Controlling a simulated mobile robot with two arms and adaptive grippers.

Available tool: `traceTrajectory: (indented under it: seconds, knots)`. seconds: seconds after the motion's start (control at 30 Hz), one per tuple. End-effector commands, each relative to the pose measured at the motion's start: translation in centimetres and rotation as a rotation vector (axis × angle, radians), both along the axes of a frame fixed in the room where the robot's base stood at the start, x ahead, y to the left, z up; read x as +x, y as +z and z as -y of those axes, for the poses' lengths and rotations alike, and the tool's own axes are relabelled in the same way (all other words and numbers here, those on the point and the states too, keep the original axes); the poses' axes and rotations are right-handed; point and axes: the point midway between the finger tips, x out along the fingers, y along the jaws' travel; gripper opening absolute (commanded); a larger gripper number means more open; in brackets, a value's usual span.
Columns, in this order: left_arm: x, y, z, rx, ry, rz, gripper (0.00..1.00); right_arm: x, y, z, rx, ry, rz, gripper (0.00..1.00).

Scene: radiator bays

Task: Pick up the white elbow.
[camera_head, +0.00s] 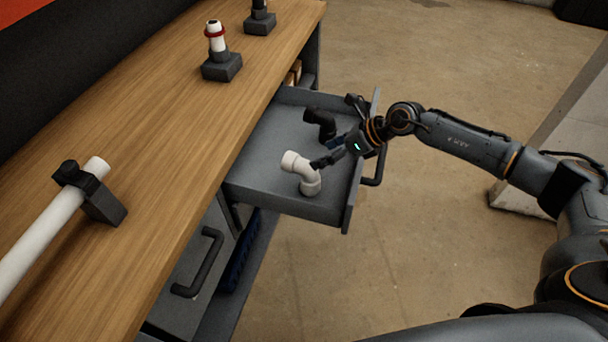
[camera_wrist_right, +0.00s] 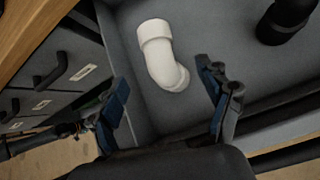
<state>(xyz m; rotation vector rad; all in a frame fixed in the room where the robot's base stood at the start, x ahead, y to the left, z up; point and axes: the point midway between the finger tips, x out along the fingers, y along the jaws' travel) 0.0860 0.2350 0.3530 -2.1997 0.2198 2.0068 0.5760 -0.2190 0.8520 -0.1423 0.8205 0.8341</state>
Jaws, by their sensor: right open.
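The white elbow (camera_head: 303,174) is a bent pipe fitting lying in the open grey drawer (camera_head: 262,164), near the drawer's front part in the head view. It also shows in the right wrist view (camera_wrist_right: 161,55), just beyond the fingertips. My right gripper (camera_head: 321,163) is at the elbow's right side in the head view. In the right wrist view my right gripper (camera_wrist_right: 170,92) is open, with one finger on each side of the elbow's lower end. I cannot tell whether a finger touches it. My left gripper is not in view.
A black elbow (camera_head: 320,119) lies farther back in the drawer; it also shows in the right wrist view (camera_wrist_right: 286,20). The wooden bench top (camera_head: 170,120) carries a white pipe (camera_head: 50,225) in a dark clamp and a white fitting (camera_head: 215,38) on a block.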

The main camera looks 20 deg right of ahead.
Motion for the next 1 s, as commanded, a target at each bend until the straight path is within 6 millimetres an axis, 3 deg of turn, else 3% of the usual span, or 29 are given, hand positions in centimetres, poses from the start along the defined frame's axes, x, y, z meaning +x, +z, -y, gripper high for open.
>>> traceTrajectory:
  seconds: [0.1, 0.47, 0.7, 1.0]
  knots:
    - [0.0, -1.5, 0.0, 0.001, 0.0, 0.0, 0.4, 0.9, -1.9, -1.5, 0.003, 0.001, 0.001, 0.78]
    - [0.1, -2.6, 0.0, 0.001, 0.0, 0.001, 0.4, 1.9, -3.7, -3.2, 0.003, -0.001, 0.0, 0.78]
    - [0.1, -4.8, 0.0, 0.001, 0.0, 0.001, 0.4, 3.1, -6.5, -5.4, 0.005, -0.002, 0.002, 0.78]
    - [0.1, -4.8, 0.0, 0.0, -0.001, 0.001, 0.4, 3.4, -6.6, -5.8, 0.003, -0.001, 0.0, 0.78]
